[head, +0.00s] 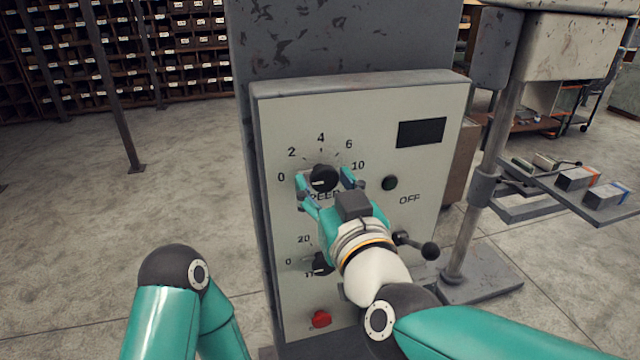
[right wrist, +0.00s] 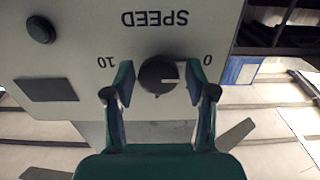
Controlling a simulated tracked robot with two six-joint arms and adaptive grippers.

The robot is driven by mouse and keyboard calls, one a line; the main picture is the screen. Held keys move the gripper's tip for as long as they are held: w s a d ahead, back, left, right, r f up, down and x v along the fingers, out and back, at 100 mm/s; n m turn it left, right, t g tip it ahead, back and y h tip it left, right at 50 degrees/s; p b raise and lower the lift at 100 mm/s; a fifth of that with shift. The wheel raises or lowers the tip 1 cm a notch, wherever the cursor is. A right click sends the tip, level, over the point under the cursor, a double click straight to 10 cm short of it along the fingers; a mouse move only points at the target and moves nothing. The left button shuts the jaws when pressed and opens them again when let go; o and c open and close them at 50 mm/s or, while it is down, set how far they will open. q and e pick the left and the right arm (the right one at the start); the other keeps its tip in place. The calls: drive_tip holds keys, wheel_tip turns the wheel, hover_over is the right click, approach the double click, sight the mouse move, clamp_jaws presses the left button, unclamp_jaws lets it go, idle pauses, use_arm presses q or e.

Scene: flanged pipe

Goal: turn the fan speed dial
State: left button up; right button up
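The speed dial (head: 323,179) is a black round knob with a white pointer line, on a pale grey control panel (head: 350,115). Its scale runs from 0 to 10, and the pointer faces left, towards 0. In the right wrist view the dial (right wrist: 158,75) appears upside down, its white line towards the 0. My right gripper (head: 325,178) is open, with one finger on each side of the dial. The right wrist view shows its fingers (right wrist: 160,72) with small gaps to the knob. My left gripper is out of view; only that arm's elbow shows.
Below are a second black knob (head: 320,264), partly hidden by my gripper, and a red button (head: 321,319). To the right are a dark green button (head: 390,183), a dark display (head: 421,133) and a ball-ended lever (head: 429,250). A metal post (head: 486,180) stands right of the panel.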

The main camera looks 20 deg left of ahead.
drive_tip(key=shift+o, duration=0.4)
drive_tip(key=shift+s+d+r, duration=0.15)
drive_tip(key=shift+s+d, duration=0.15)
drive_tip(key=shift+s, duration=0.1)
drive_tip(key=v, duration=1.1)
drive_tip(key=w+d+f+m+g+h, duration=0.1)
drive_tip(key=w+d+f+g+h, duration=0.15)
drive_tip(key=f, duration=0.85)
drive_tip(key=w+d+f+m+g+h, duration=0.1)
drive_tip(key=w+d+f, duration=0.2)
drive_tip(key=f, duration=0.7)
drive_tip(key=w+d+f+m+g+h, duration=0.1)
drive_tip(key=w+d+f+g+h, duration=0.15)
drive_tip(key=f, duration=0.85)
drive_tip(key=s+d+f+m+g+b, duration=0.1)
drive_tip(key=s+d+f+m+g, duration=0.2)
drive_tip(key=f, duration=0.5)
drive_tip(key=s+d+f+g, duration=0.15)
drive_tip(key=d+f, duration=0.25)
drive_tip(key=f, duration=0.4)
drive_tip(key=s+d+f+m+g, duration=0.3)
drive_tip(key=s+f+g, duration=0.1)
drive_tip(key=s+f, duration=0.6)
drive_tip(key=shift+s+d+f+b, duration=0.2)
drive_tip(key=shift+s+d+b, duration=0.1)
drive_tip(key=shift+s, duration=0.4)
